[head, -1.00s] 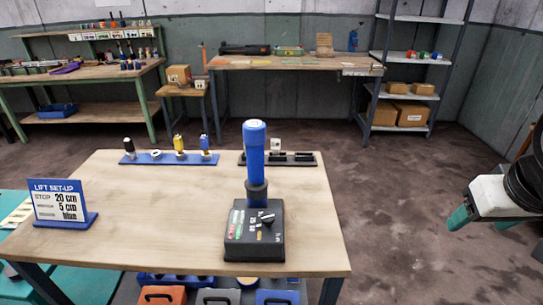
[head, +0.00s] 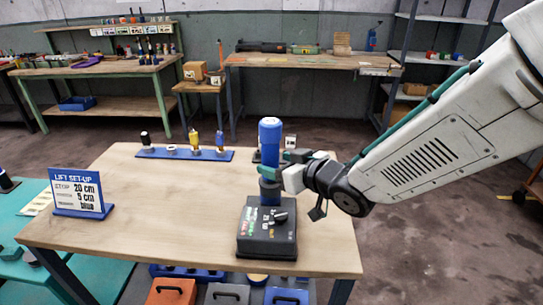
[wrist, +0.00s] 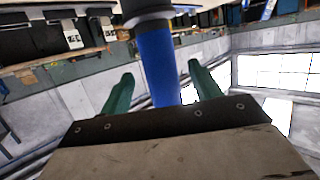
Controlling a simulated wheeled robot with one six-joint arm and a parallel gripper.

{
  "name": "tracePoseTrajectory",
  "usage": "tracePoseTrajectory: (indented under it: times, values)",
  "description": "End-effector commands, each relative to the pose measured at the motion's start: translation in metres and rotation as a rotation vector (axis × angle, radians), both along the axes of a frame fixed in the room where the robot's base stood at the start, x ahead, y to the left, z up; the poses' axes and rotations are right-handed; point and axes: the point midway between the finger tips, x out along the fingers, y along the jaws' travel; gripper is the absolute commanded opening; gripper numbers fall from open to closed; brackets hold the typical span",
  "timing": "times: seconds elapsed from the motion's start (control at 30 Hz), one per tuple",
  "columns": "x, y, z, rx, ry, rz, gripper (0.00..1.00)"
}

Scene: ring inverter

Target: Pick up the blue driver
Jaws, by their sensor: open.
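A tall blue cylinder (head: 270,131) with a dark collar stands upright on a black box with a knob (head: 267,236), at the table's front right. A smaller blue-handled tool (head: 220,140) stands in the blue rack behind; I cannot tell which of the two is the blue driver. My gripper (head: 270,172) reaches in from the right at the tall cylinder, one green finger crossing in front of it. In the wrist view the cylinder (wrist: 157,60) shows between the open fingers (wrist: 160,85), with a gap on both sides. Its end is hidden behind the palm.
The blue rack (head: 170,152) also holds black-topped, white and yellow pieces. A lift set-up sign (head: 78,193) stands at the table's left. Bare tabletop (head: 165,205) lies between the sign and the box. Orange and grey bins (head: 170,292) sit below the front edge.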

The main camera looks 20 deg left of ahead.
Motion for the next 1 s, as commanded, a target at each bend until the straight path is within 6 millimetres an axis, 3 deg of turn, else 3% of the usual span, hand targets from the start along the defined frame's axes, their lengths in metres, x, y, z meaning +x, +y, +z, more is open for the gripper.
tracePoseTrajectory:
  times: [0.3,0.6,0.63,0.8,0.83,1.0]
  values:
    - [0.022,0.037,-0.008,-0.001,0.001,-0.001,0.63]
    - [0.025,0.043,-0.01,-0.001,0.001,-0.002,0.63]
    - [0.025,0.043,-0.01,-0.001,0.001,-0.002,0.6]
    - [0.025,0.042,-0.01,-0.001,0.001,-0.002,0.13]
    - [0.025,0.042,-0.01,-0.001,0.001,-0.002,0.08]
    - [0.025,0.042,-0.008,0.001,-0.002,-0.002,0.08]
